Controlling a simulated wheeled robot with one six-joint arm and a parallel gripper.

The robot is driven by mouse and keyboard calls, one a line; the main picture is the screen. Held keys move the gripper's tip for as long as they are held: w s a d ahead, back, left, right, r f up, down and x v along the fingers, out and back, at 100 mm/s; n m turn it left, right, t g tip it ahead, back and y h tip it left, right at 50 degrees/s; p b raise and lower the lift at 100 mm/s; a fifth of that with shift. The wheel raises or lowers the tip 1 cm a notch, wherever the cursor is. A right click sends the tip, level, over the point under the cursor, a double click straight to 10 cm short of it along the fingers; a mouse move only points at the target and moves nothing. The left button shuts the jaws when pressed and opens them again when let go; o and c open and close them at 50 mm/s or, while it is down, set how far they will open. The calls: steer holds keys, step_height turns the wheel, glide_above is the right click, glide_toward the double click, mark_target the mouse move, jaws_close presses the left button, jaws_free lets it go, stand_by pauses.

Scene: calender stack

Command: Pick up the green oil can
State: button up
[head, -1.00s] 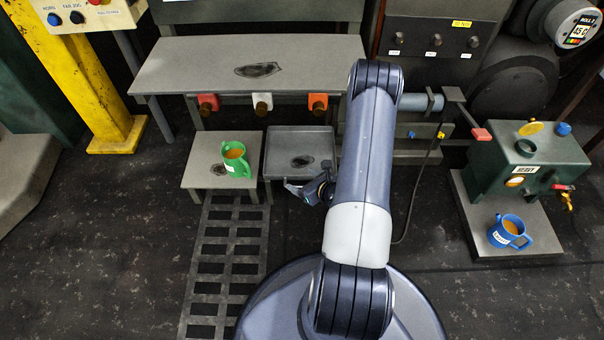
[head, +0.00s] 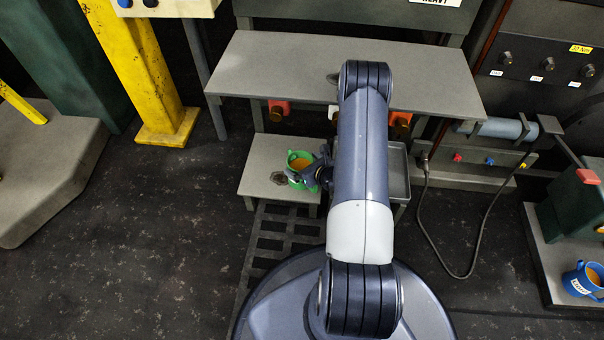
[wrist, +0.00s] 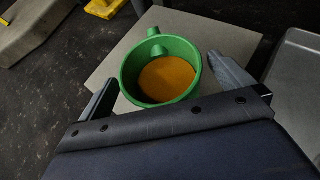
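The green oil can (head: 296,164) is an open-topped green vessel with orange liquid inside. It stands upright on a low grey stand (head: 258,160). In the wrist view the can (wrist: 162,75) is at the middle, its spout or handle at the far rim. My gripper (head: 318,172) is at the can's right side in the head view. In the wrist view my gripper (wrist: 165,88) is open, with one finger left and one right of the can and visible gaps on both sides. Part of the can is hidden by my gripper in the head view.
A grey tray (head: 397,172) stands right of the stand. A grey bench (head: 280,65) with red and orange knobs beneath it overhangs behind. A blue can (head: 577,281) stands on a platform at far right. A yellow post (head: 140,65) rises at left. Dark floor is clear at left.

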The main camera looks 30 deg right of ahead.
steer(key=c, duration=1.8)
